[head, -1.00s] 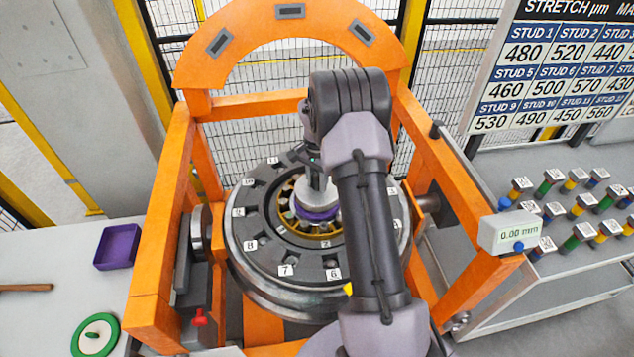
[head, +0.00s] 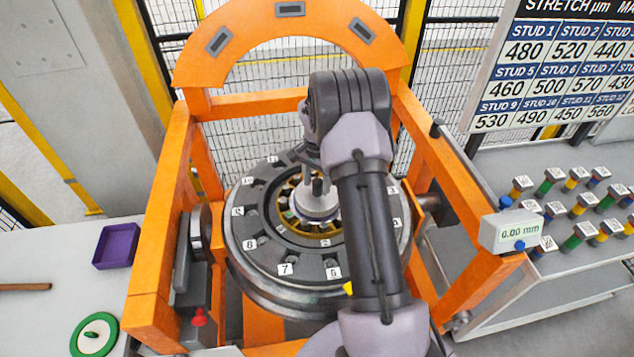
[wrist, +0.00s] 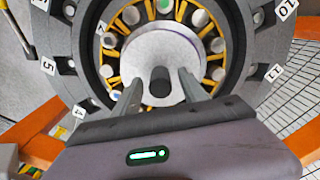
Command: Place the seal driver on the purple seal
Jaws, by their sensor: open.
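The seal driver (head: 317,206) is a pale grey disc with a dark upright knob. It sits level in the middle of the bearing (head: 325,235), inside the wheel hub. The purple seal is hidden, or nearly so, under the disc, so the contact between them cannot be seen. My gripper (head: 314,178) is open just above the disc in the head view. In the wrist view, the fingers of my gripper (wrist: 160,82) stand apart on either side of the driver's knob, with gaps showing. The driver's disc (wrist: 158,52) covers the hub centre there.
An orange gantry frame (head: 162,215) surrounds the wheel (head: 262,240). On the left table are a purple tray (head: 116,245), a green ring with a white disc (head: 95,336) and a brown rod (head: 25,287). Several coloured studs (head: 571,235) stand at right beside a gauge box (head: 510,231).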

